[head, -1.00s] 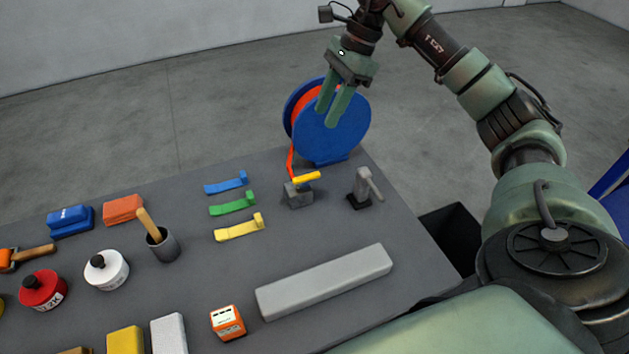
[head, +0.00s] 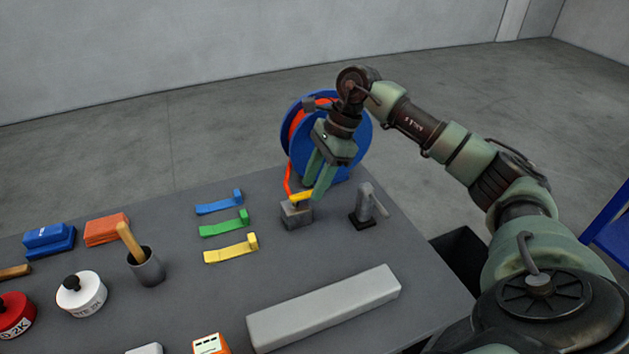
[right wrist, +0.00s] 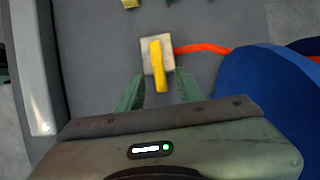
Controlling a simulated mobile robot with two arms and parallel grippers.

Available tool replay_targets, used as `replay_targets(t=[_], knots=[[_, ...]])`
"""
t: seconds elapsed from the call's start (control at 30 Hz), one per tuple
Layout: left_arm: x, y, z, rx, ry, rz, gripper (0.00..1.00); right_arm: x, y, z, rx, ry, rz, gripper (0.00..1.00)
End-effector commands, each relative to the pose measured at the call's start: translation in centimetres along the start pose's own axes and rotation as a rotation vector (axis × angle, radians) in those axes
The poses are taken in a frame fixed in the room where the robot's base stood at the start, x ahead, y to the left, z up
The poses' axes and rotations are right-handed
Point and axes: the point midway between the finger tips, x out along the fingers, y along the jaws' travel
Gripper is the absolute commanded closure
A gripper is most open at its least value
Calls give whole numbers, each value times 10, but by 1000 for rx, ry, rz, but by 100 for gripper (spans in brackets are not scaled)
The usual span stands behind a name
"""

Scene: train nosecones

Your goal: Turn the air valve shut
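The air valve is a small grey block (head: 291,216) with a yellow lever handle (head: 300,196) on top, near the back right of the table. In the right wrist view the yellow handle (right wrist: 158,66) lies over the pale block (right wrist: 146,58). An orange hose (right wrist: 204,48) leaves the block. My right gripper (head: 314,192) hangs over the valve with its two green fingers apart. In the right wrist view the fingers (right wrist: 158,90) stand on either side of the near end of the handle. Whether they touch it cannot be told. My left gripper is not in view.
A blue hose reel (head: 364,132) stands right behind my right gripper. A grey tool on a stand (head: 366,204) is just right of the valve. Blue, green and yellow holders (head: 230,249) lie to the left. A long grey bar (head: 325,306) lies in front.

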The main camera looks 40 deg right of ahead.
Motion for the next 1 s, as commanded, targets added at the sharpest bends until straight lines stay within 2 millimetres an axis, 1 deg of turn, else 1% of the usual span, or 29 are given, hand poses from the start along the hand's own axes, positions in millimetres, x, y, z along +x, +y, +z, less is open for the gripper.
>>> replay_targets(t=[0.1, 0.3, 0.33, 0.43, 0.47, 0.77, 1.0], knots=[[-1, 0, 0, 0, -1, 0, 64, 4, 0, 0, 0, 1, 1, 64], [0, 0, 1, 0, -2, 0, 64, 5, 0, 0, 0, 1, 0, 64], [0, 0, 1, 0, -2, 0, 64, 5, 0, 0, 0, 1, 0, 69], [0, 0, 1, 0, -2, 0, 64, 5, 0, 0, 0, 1, 0, 97], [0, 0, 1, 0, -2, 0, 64, 5, 0, 0, 0, 0, 0, 100], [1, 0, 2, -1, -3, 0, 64, 5, 1, 0, 14, 0, -6, 100], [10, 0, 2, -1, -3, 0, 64, 6, 6, -1, 102, 1, -44, 100]])
